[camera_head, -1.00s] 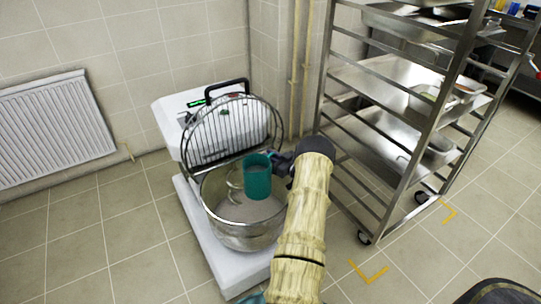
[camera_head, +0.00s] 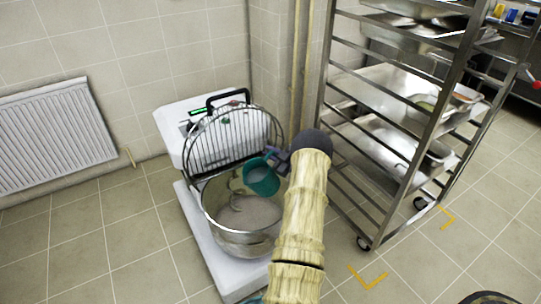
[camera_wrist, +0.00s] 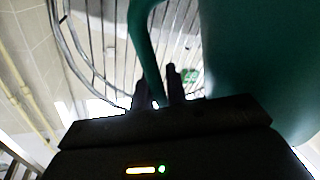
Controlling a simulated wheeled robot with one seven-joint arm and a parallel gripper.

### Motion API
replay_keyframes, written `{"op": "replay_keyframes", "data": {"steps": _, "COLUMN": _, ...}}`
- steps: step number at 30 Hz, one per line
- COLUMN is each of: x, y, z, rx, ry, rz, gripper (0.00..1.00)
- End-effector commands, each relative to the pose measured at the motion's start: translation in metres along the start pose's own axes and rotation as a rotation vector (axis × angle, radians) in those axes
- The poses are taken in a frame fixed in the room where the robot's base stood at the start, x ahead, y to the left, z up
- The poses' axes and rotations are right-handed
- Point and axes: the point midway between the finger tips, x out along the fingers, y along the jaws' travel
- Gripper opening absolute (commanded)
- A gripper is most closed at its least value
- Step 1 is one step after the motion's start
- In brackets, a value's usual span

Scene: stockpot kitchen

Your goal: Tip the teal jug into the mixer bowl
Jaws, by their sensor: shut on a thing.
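The teal jug (camera_head: 261,181) is over the right part of the mixer bowl (camera_head: 240,240) in the head view, tilted with its mouth toward the camera and greyish contents showing inside. My gripper (camera_head: 279,158) is shut on the jug's handle. In the wrist view the fingers (camera_wrist: 158,88) close around the teal handle (camera_wrist: 146,50), and the jug's body (camera_wrist: 265,60) fills the right side. The steel bowl stands on the mixer's white base, with greyish stuff and a curved metal tool inside. Whether anything flows from the jug cannot be told.
The mixer's wire guard (camera_head: 235,150) stands raised behind the bowl, close to the jug. A steel tray rack (camera_head: 400,130) on wheels stands to the right. A radiator (camera_head: 52,135) hangs on the left wall. The tiled floor at left is clear.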

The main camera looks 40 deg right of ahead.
Motion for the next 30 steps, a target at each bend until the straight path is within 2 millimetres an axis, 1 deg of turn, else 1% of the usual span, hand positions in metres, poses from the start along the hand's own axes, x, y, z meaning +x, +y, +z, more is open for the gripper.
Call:
{"op": "replay_keyframes", "data": {"steps": 1, "x": 0.001, "y": 0.000, "z": -0.007, "rx": -0.032, "ry": 0.005, "rz": 0.001, "gripper": 0.00}}
{"op": "replay_keyframes", "data": {"steps": 15, "x": 0.001, "y": -0.010, "z": -0.034, "rx": -0.345, "ry": 0.005, "rz": 0.003, "gripper": 0.00}}
{"op": "replay_keyframes", "data": {"steps": 30, "x": 0.001, "y": -0.039, "z": -0.044, "rx": -0.610, "ry": 0.004, "rz": 0.004, "gripper": 0.00}}
